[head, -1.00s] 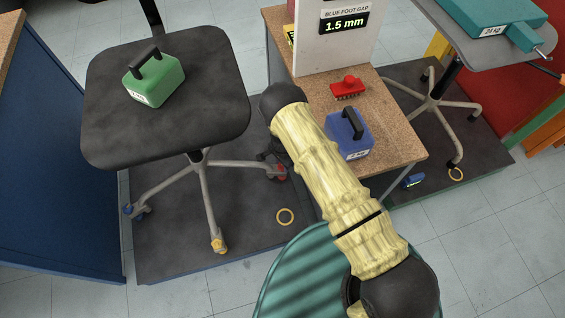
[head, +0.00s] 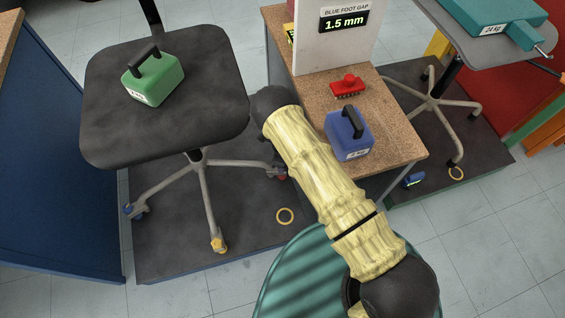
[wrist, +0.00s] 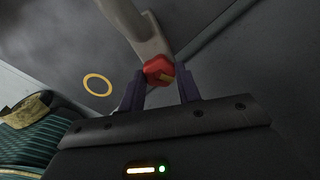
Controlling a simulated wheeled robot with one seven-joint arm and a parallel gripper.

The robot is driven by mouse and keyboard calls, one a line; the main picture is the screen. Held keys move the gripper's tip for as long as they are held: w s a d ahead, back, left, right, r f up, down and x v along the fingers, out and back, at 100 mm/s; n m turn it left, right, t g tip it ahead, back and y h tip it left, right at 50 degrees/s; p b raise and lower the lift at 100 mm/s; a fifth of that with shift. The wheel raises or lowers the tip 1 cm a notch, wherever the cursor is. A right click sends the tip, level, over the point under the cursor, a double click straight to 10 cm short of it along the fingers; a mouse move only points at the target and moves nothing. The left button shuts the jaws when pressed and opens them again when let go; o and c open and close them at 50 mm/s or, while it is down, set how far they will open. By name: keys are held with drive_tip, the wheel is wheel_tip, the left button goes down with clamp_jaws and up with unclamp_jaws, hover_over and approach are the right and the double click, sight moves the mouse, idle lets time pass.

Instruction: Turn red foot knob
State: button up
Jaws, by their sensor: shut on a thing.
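The red foot knob (wrist: 158,68) sits at the end of a pale chair leg (wrist: 146,35) in the wrist view. My gripper (wrist: 161,77) has one finger on each side of it and is shut on it. A yellowish mark shows on the knob's face. In the head view only a bit of the red knob (head: 283,177) shows, at the right end of the left chair's base (head: 203,185). My arm hides most of my gripper there. A display (head: 345,22) reads "BLUE FOOT GAP 1.5 mm".
A green weight (head: 155,82) rests on the left chair's seat (head: 110,125). A blue weight (head: 345,138) and a red brush-like item (head: 348,87) are on the wooden table (head: 395,145). A blue cabinet (head: 60,200) stands left.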

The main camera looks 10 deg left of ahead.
drive_tip(key=m, duration=0.6)
drive_tip(key=shift+a, duration=0.1)
drive_tip(key=shift+r, duration=0.1)
idle(0.5)
drive_tip(key=o, duration=1)
wheel_tip(320, 180, up, 17)
drive_tip(key=p, duration=0.6)
drive_tip(key=shift+r, duration=0.15)
